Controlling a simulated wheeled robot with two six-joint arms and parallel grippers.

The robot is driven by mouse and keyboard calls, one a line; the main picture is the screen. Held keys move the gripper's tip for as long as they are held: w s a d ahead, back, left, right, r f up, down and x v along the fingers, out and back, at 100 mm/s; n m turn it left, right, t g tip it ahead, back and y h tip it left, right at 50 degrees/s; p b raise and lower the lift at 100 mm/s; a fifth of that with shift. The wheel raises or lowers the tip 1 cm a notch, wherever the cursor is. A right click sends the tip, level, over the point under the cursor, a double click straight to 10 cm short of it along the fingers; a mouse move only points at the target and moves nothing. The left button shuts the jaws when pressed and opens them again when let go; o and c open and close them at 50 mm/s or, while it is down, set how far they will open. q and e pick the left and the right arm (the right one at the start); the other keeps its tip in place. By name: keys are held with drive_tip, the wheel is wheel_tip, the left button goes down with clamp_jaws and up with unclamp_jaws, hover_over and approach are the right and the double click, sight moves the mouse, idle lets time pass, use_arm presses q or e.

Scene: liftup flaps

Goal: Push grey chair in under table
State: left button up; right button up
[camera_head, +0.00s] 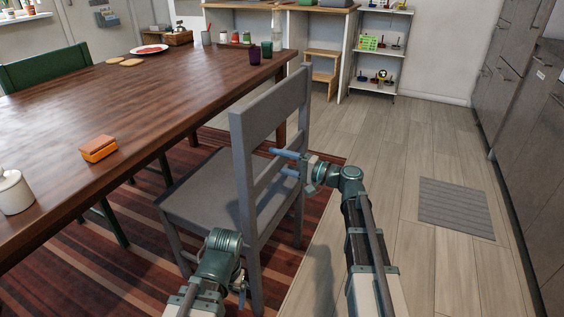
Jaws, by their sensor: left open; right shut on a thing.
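The grey chair (205,187) stands upright beside the long side of the brown wooden table (190,85), its seat facing the table and its front edge near the tabletop's edge. Its slatted back stands clear of the table, toward me. My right gripper (282,162) is at the right part of the chair back, its blue fingers closed on the back's frame. My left gripper (242,283) is low near the left rear post of the chair, open; its fingers are mostly hidden by its own wrist, and I cannot tell whether it touches the post.
A green chair (45,68) stands at the table's far side. An orange box (99,149), a white jar (13,192) and cups sit on the table. A striped rug (100,270) lies underneath. Wooden floor at right is clear except a grey mat (455,208); cabinets (530,110) line the right.

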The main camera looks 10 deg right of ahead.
clamp_jaws()
drive_tip(key=shift+f, duration=0.2)
idle(0.5)
drive_tip(key=shift+a, duration=0.1)
